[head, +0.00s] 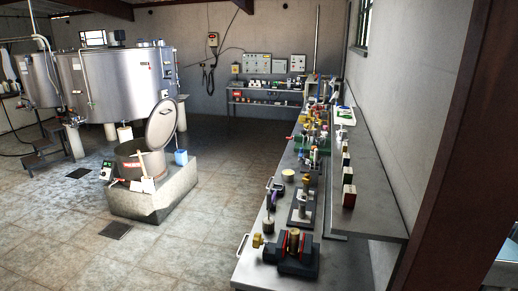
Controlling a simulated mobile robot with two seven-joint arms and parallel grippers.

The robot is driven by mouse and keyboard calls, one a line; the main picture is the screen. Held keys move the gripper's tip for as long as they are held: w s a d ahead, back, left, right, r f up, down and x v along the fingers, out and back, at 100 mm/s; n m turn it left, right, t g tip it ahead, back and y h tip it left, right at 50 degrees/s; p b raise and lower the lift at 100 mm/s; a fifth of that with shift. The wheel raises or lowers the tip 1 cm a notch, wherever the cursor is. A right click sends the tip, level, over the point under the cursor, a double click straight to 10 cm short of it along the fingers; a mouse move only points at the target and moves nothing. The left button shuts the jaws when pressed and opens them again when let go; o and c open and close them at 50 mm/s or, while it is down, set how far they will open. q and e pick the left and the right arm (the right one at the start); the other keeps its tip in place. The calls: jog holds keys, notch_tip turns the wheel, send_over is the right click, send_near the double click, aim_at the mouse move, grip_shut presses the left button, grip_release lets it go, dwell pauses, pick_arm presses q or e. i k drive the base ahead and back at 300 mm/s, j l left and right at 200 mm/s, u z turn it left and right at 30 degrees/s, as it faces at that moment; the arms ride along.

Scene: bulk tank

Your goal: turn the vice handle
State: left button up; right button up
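A dark vice-like tool (298,256) with reddish and brass-coloured parts stands on the near end of the long grey bench. A small yellow knob-like part (257,241) shows at its left side. I cannot tell for sure whether this is the vice handle, as it is small in the picture. Neither of my grippers is in view, and nothing is touching the vice.
The grey bench (342,268) runs away along the right wall, with several small tools behind the vice. A raised shelf (375,210) borders it on the right. A concrete block (170,195) with an open-lidded vessel stands left. Tiled floor (190,248) between is clear.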

aim_at(257, 241)
jog(key=i+j+z, duration=0.15)
jog(key=j+z, duration=0.2)
jog(key=j, duration=0.45)
jog(key=i+j+z, duration=0.1)
jog(key=j+z, duration=0.3)
jog(key=j, duration=0.35)
jog(key=i+j+z, duration=0.3)
jog(key=i+j, duration=0.3)
